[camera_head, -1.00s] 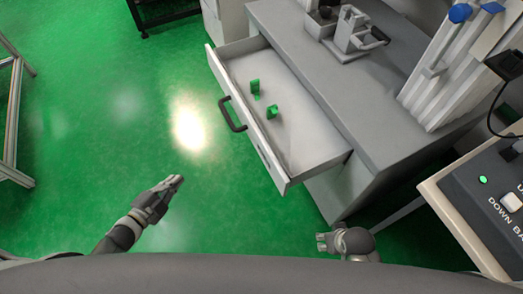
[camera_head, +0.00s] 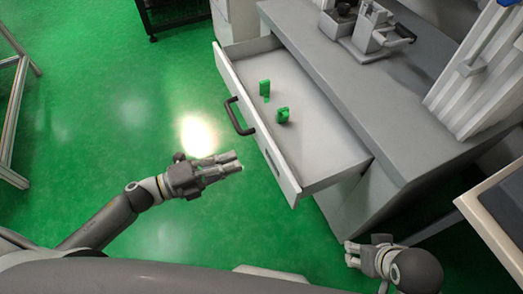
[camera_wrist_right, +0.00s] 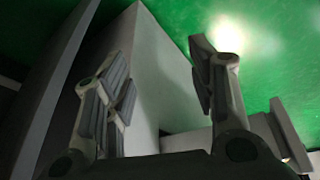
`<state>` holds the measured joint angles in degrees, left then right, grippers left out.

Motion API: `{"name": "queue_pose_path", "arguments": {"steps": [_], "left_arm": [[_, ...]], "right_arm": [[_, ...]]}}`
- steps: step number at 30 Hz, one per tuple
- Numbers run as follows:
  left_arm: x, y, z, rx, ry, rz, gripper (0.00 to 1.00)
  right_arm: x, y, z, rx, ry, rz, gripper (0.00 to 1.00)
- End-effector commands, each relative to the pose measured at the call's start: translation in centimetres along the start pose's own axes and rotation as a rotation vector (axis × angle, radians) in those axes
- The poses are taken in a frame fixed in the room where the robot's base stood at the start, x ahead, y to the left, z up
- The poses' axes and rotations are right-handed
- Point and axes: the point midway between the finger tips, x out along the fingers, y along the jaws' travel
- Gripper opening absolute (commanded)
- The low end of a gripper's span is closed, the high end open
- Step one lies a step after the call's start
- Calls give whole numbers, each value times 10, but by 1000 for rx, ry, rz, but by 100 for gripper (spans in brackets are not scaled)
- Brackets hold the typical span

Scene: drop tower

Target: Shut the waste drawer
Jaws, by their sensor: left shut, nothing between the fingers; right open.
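The waste drawer (camera_head: 322,165) is pulled out of the grey cabinet in the head view. Its white front (camera_head: 258,125) carries a dark handle (camera_head: 238,116). Two green pieces, one farther back (camera_head: 265,90) and one nearer (camera_head: 282,115), are in the drawer. My left gripper (camera_head: 238,162) is shut and empty, just left of the drawer front and below the handle, apart from both in the picture. My right gripper (camera_head: 350,254) is below the drawer's near corner, beside the cabinet. In the right wrist view its fingers (camera_wrist_right: 160,85) are spread with nothing held between them.
The grey cabinet top (camera_head: 350,75) holds a metal device (camera_head: 375,35) and a white ribbed rack (camera_head: 475,85). A light panel edge (camera_head: 495,215) is at the right. A metal frame (camera_head: 14,120) stands far left. Green floor (camera_head: 110,110) is clear left of the drawer.

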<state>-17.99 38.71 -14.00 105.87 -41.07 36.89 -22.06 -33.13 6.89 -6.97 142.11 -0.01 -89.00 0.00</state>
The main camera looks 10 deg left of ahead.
Motion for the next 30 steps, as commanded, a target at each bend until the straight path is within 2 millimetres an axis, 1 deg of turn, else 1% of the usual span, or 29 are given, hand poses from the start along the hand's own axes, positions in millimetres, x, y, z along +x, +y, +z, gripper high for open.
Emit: {"name": "queue_pose_path", "arguments": {"steps": [1, 6, 9, 13, 18, 30], "left_arm": [[12, 0, 1, 2, 1, -4, 0], [44, 0, 1, 2, -1, -2, 0], [61, 0, 1, 1, -1, -2, 0], [76, 0, 1, 0, -1, -1, 0], [85, 1, 0, -1, -1, 0, 0], [87, 0, 0, -2, -2, 1, 0]], "right_arm": [[2, -1, -4, -1, 18, -1, 52], [3, -2, -16, -2, 68, -3, 52], [4, -2, -22, -3, 96, -5, 52], [4, -3, -28, -4, 123, -6, 52], [4, -3, -32, -4, 139, -6, 52], [4, -3, -32, -5, 141, -6, 52]]}}
